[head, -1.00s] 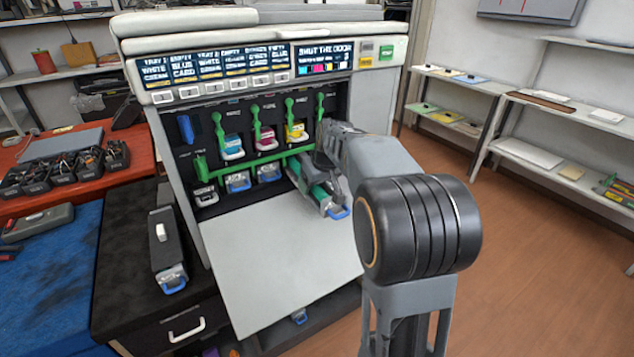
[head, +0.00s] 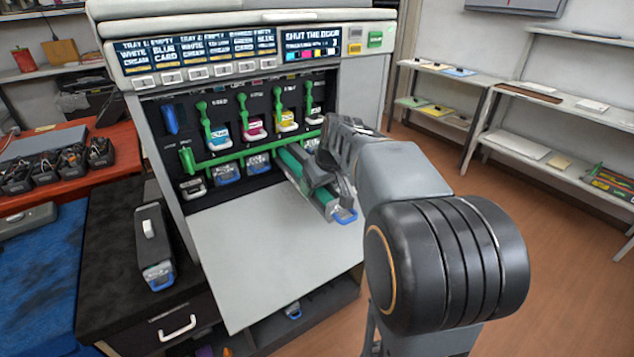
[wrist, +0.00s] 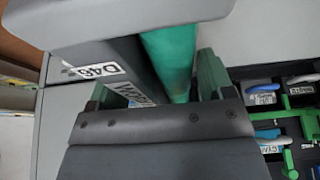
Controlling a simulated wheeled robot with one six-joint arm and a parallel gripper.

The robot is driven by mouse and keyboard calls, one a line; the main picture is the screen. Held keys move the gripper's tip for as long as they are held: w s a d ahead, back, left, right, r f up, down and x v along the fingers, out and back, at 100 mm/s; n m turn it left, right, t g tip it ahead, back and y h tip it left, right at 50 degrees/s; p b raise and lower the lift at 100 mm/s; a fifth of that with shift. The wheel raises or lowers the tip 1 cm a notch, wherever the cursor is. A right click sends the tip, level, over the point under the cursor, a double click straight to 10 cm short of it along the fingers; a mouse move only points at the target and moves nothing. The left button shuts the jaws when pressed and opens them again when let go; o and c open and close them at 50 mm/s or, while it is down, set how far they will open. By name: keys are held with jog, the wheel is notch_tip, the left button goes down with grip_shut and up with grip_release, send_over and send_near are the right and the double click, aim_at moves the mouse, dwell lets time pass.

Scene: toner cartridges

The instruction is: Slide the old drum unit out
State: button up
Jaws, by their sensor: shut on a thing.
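The drum unit (head: 296,171) is a long dark grey piece with a green roller and a blue handle at its near end. My gripper (head: 318,178) is shut on the drum unit.
Other blue-handled units (head: 228,174) sit in the lower slots, with toner cartridges (head: 252,128) and green levers above. A dark unit (head: 154,245) with a blue handle stands on the black cabinet (head: 110,285) at left. Shelves (head: 535,110) stand at right, with open floor between.

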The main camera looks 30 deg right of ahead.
aim_at(335, 193)
jog(key=shift+s+d+r+b, duration=0.1)
jog(key=shift+s+b, duration=0.2)
jog(key=shift+s, duration=0.65)
jog(key=shift+s+d+f+b, duration=0.15)
jog(key=shift+s+b, duration=0.1)
jog(key=shift+s, duration=0.65)
jog(key=shift+s+d+r+b, duration=0.15)
jog(key=shift+s+b, duration=0.15)
jog(key=shift+s, duration=0.65)
jog(key=shift+s+r, duration=0.1)
jog(key=shift+s+d+r, duration=0.1)
jog(key=shift+s+r, duration=0.2)
jog(key=shift+s, duration=0.5)
jog(key=shift+s+d+r, duration=0.1)
jog(key=shift+s+r, duration=0.2)
jog(key=shift+s, duration=0.5)
jog(key=shift+s+r, duration=0.3)
jog(key=shift+s, duration=0.5)
